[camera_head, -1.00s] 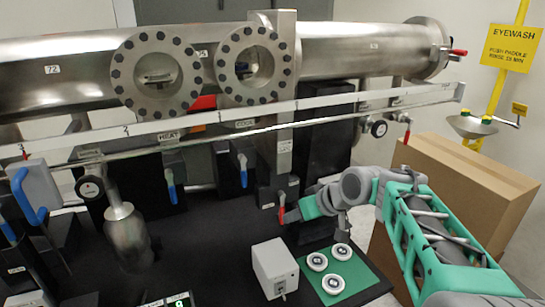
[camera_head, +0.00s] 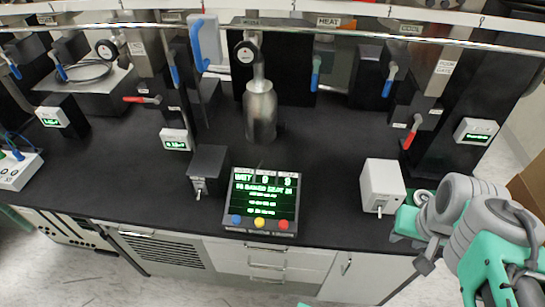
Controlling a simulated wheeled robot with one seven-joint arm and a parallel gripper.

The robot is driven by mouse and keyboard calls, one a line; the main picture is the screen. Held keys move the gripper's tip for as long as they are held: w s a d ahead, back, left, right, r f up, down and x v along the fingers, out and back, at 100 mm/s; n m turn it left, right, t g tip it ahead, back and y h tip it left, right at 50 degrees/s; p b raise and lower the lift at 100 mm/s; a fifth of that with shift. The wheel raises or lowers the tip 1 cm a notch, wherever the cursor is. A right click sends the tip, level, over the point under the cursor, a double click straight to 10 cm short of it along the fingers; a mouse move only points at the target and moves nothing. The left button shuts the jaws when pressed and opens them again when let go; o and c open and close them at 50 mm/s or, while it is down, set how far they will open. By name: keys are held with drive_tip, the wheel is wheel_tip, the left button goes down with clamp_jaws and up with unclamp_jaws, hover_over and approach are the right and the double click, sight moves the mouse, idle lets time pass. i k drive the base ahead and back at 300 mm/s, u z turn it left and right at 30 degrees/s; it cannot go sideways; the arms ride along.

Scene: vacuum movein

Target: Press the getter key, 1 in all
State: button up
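A control box (camera_head: 261,201) with a lit green text screen stands at the front edge of the black bench, near the middle. Along its lower front are a blue key (camera_head: 236,220), a yellow key (camera_head: 260,222) and a red key (camera_head: 283,224). Their labels are too small to read, so I cannot tell which is the getter key. My gripper (camera_head: 407,223) is at the right, beside the white box and well to the right of the keys. It touches none of them. Its fingers are too unclear to show whether they are open.
A white box (camera_head: 382,186) with a toggle stands between my gripper and the control box. A dark toggle box (camera_head: 208,169) stands left of it. Blue-handled and red-handled valves line the back. Bare bench lies between the two right boxes.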

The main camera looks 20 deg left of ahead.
sight(236, 219)
drive_tip(key=u, duration=1.4)
